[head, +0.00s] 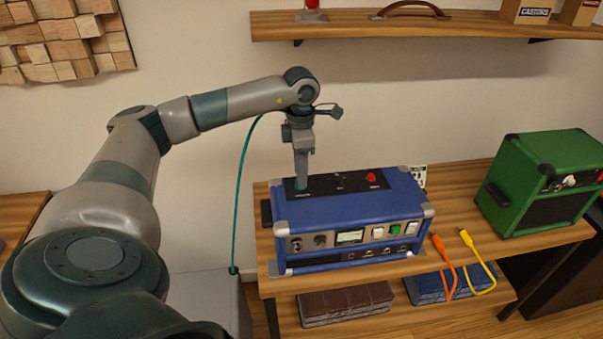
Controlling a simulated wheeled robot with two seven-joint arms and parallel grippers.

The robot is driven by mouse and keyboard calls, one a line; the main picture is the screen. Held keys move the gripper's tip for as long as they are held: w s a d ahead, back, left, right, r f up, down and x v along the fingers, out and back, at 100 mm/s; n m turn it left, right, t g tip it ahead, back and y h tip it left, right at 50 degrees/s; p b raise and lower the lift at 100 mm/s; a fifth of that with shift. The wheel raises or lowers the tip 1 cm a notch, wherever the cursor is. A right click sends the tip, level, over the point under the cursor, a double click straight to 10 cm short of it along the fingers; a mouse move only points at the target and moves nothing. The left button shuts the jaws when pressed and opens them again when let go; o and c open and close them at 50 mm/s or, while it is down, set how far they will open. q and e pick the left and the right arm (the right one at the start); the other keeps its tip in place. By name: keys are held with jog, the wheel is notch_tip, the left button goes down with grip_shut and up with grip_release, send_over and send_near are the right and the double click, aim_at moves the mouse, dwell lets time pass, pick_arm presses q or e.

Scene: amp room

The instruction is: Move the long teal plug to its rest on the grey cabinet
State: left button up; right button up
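A small teal piece (301,184), which looks like the long teal plug, shows at the top left of the blue amplifier (350,208). My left gripper (302,172) points straight down with its fingertips at this piece. The fingers line up in this view, so I cannot tell whether they are shut on it. A teal cable (243,165) rises from the top of the grey cabinet (215,297) and passes behind my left arm. A dark cable end (233,270) sits on the cabinet. The plug's rest is not clearly visible. My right gripper is not in view.
The amplifier stands on a wooden bench (455,215). An orange plug lead (438,243) and a yellow one (467,240) hang over its front edge. A green amplifier (540,180) stands to the right. A wooden shelf (430,27) is on the wall above.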

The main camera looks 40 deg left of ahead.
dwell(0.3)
pick_arm(q)
grip_shut()
jog(key=shift+r, duration=0.2)
jog(key=shift+r+p, duration=1.6)
jog(key=shift+r, duration=1.2)
jog(key=shift+d, duration=0.1)
